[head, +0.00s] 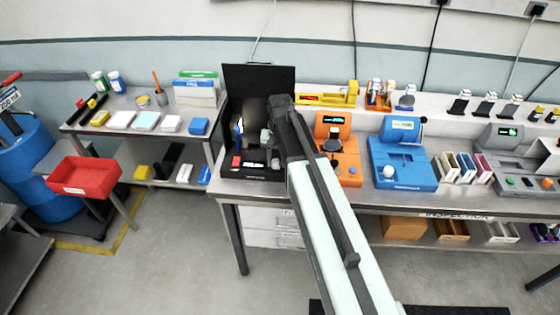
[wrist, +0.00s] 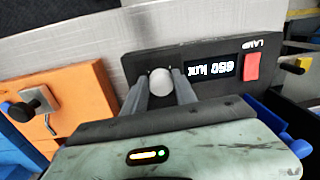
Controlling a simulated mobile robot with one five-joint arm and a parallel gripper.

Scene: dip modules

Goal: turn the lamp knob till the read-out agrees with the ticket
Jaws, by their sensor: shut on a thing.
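The lamp panel (wrist: 210,65) is a black strip, upside down in the wrist view. It carries a pale round lamp knob (wrist: 160,82), a lit read-out (wrist: 211,69) and a red switch (wrist: 252,68) by the word LAMP. The read-out seems to say 650 lux. My gripper (wrist: 161,85) is shut on the knob, one finger on each side. In the head view my gripper (head: 268,138) is at the front of the black booth (head: 259,78), above its base, and my arm covers part of it. I cannot make out a ticket in either view.
An orange device (head: 336,128) and a blue device (head: 400,165) stand right of the booth on the bench. The orange one (wrist: 70,100) is at the left in the wrist view. A side table (head: 140,132) with small boxes and a red bin (head: 84,178) are at left.

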